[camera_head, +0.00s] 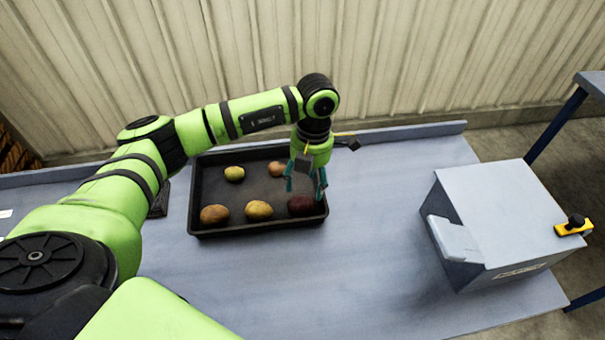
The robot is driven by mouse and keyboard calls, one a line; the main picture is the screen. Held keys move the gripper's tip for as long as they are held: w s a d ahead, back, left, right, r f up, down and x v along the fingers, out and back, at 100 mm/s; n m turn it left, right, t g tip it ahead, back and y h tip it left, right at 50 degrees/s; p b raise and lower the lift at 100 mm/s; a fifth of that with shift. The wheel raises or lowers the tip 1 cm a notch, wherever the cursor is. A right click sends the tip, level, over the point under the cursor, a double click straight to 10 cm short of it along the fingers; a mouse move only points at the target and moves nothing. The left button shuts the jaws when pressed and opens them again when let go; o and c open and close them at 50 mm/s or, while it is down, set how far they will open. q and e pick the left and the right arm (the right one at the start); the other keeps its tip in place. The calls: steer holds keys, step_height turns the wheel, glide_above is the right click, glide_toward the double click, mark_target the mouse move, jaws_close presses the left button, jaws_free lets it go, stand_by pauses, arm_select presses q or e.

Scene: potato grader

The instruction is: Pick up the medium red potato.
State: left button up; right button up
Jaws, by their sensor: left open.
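A dark red potato (301,205) lies in the front right corner of a black tray (215,233). My left gripper (306,192) points down over the right side of the tray, its teal fingers apart. The fingers are just above or beside the dark red potato; I cannot tell whether they touch it. A small orange-tan potato (276,169) lies behind, left of the gripper. A small yellow potato (234,174) is at the back left. A brown potato (214,215) and a yellow-tan potato (258,210) lie along the front. My right gripper is not in view.
The tray stands on a blue-grey table (370,260). A grey box (505,215) with a yellow-and-black switch (574,225) stands at the right. A raised ledge (410,130) and corrugated wall (420,60) are behind. The table between tray and box is clear.

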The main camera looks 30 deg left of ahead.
mark_target(301, 200)
arm_select(q)
steer(key=shift+w+a, duration=0.15)
steer(key=shift+a, duration=0.1)
steer(key=f+p, duration=0.1)
steer(key=s+f+p, duration=0.1)
steer(key=f+p, duration=0.1)
steer(key=shift+s+a, duration=0.1)
steer(key=shift+s, duration=0.2)
step_height(301, 200, down, 3)
steer(key=shift+r+p, duration=0.2)
steer(key=shift+p, duration=0.25)
steer(key=shift+a+f, duration=0.1)
steer(key=shift+f, duration=0.2)
steer(key=shift+w+f, duration=0.1)
steer(key=c, duration=1)
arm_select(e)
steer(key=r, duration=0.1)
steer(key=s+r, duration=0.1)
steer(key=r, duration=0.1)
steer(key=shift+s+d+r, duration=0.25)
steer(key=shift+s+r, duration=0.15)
